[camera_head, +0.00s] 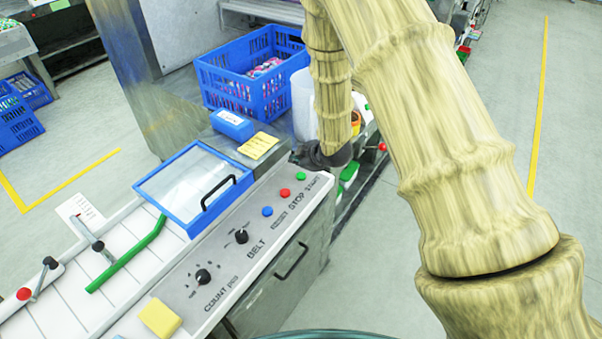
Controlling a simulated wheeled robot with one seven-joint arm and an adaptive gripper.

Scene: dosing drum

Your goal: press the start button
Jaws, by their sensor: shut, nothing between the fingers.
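The start button is a small green button (301,176) at the far end of the control panel (225,262), with START lettered beside it. A red button (285,192) lettered STOP and a blue button (267,211) follow it toward the near end. My gripper (318,163) is shut and empty, dark, at the panel's far corner, just above and right of the green button in the picture. The green button is not covered. The fingertips are small and partly hidden by the arm, and I cannot tell their height over the panel.
Two black knobs (241,236) and a clear blue-framed lid (192,187) lie left of the buttons. A yellow sponge (160,318) is at the near end. A white container (303,103) stands behind my arm.

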